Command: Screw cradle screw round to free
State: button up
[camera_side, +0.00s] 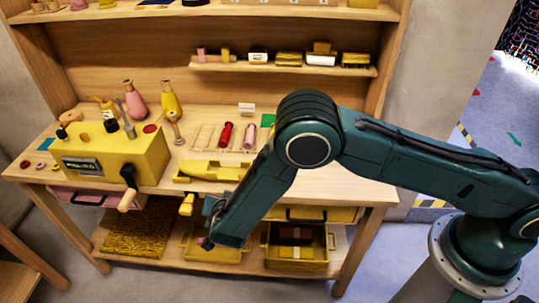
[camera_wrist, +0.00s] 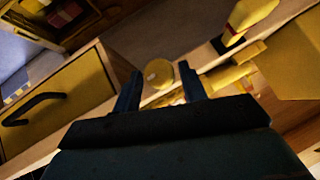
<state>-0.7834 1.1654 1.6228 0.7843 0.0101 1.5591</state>
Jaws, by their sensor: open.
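The cradle (camera_side: 212,171) is a long yellow piece lying on the bench top near its front edge; part of it also shows in the wrist view (camera_wrist: 222,78). A yellow round knob, which looks like the cradle screw (camera_wrist: 158,73), shows in the wrist view between my fingertips. In the side view a yellow knob (camera_side: 187,205) hangs at the bench's front edge, just left of my gripper (camera_side: 209,207). My gripper (camera_wrist: 159,72) is open, with one finger on each side of the knob in the picture. I cannot tell whether either finger touches it.
A yellow machine (camera_side: 115,155) with a crank handle (camera_side: 128,200) stands at the left of the bench. A drawer with a black handle (camera_wrist: 35,108) is close at left in the wrist view. A yellow crate (camera_side: 297,262) sits on the lower shelf.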

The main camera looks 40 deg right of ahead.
jog(key=shift+t, duration=0.3)
jog(key=shift+s+d+f+m+t+y, duration=0.1)
jog(key=shift+m+t+y, duration=0.55)
jog(key=shift+t, duration=0.1)
jog(key=shift+s+d+f+m+t+y, duration=0.1)
jog(key=shift+m+t+y, duration=0.55)
jog(key=shift+t, duration=0.1)
jog(key=c, duration=0.7)
